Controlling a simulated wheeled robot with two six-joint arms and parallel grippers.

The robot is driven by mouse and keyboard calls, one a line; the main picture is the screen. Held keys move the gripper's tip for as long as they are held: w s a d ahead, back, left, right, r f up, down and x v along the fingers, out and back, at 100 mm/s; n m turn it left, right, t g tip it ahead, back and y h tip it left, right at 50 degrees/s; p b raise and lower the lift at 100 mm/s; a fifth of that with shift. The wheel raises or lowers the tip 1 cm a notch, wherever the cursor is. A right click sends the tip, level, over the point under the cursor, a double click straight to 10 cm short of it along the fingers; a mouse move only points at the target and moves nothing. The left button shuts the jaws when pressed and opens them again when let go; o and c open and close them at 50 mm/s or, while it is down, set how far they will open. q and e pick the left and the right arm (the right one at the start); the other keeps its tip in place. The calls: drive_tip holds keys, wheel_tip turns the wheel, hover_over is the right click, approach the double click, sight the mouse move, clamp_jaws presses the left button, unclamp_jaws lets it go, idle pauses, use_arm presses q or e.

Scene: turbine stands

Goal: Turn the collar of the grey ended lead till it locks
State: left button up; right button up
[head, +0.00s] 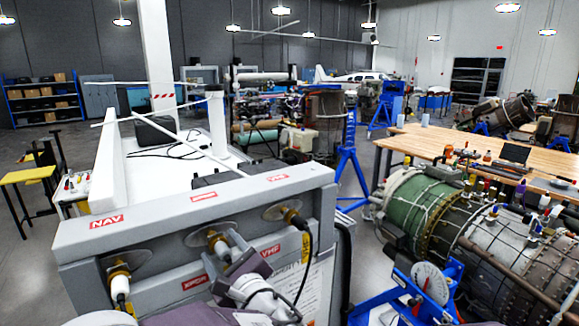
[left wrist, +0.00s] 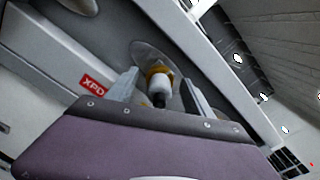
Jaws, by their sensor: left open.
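The grey panel (head: 170,222) has three round-plated sockets, each with a lead plugged in. The middle lead (head: 220,246), near the XPDR label, has a brass-coloured collar and a pale grey-white body; it also shows in the left wrist view (left wrist: 159,84), with a dark tip. My left gripper (head: 227,262) is open, its fingers on either side of this lead in the left wrist view (left wrist: 159,92); contact cannot be told. The left lead (head: 121,284) has a brass collar and a white end. The right lead (head: 293,217) has a dark end. My right gripper is not in view.
A black cable (head: 308,262) hangs from the right lead. A white bench top (head: 195,160) lies behind the panel. A turbine engine (head: 470,235) on a blue stand (head: 440,285) stands to the right, with a wooden table (head: 440,145) behind it.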

use_arm(q)
drive_tip(key=shift+x, duration=0.95)
drive_tip(key=shift+s+d, duration=0.25)
drive_tip(key=shift+s, duration=0.15)
drive_tip(key=shift+w+a+f+b, duration=0.1)
drive_tip(key=shift+w+a+b, duration=0.05)
drive_tip(key=shift+b, duration=0.2)
drive_tip(key=c, duration=1)
drive_tip(key=o, duration=1)
